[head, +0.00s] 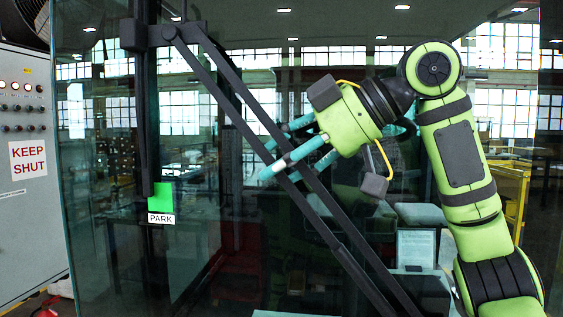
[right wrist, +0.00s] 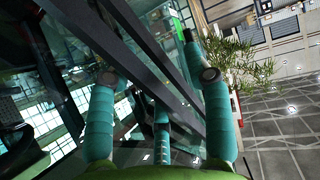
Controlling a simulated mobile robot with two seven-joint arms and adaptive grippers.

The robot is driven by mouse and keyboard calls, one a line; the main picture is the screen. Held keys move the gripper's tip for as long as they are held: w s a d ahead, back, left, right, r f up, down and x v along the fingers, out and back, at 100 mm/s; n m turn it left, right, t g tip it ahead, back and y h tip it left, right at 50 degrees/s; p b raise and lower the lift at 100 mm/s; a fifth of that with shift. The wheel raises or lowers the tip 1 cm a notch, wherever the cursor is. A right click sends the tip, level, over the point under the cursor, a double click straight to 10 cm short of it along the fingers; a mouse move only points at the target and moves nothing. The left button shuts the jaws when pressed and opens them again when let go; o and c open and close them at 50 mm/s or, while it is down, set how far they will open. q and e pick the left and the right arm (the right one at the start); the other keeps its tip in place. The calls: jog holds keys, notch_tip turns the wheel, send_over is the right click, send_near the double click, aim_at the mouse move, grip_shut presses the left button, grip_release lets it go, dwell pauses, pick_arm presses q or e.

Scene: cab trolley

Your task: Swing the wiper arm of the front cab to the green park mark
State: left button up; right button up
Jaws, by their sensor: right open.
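The wiper arm (head: 235,95), two dark parallel bars, hangs from a pivot at the upper left of the cab glass and slants down to the right. The green park mark (head: 160,193), with a PARK label below it, is on the glass left of and below the pivot, well left of the slanting bars. My right gripper (head: 275,157) is open at the bars' middle. In the right wrist view its teal fingers (right wrist: 158,77) stand on either side of the dark bars (right wrist: 150,50); I cannot tell whether they touch. My left gripper is not in view.
A grey control panel (head: 22,115) with a KEEP SHUT sign stands at the left. A dark vertical bar (head: 144,120) runs down beside the park mark. The cab glass (head: 110,250) lies behind the bars. A leafy plant (right wrist: 230,55) shows in the right wrist view.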

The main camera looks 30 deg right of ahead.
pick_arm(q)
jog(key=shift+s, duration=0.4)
pick_arm(e)
jog(key=v, duration=1.1)
jog(key=shift+s, duration=0.25)
jog(key=shift+d+r, duration=0.1)
jog(key=shift+r, duration=0.05)
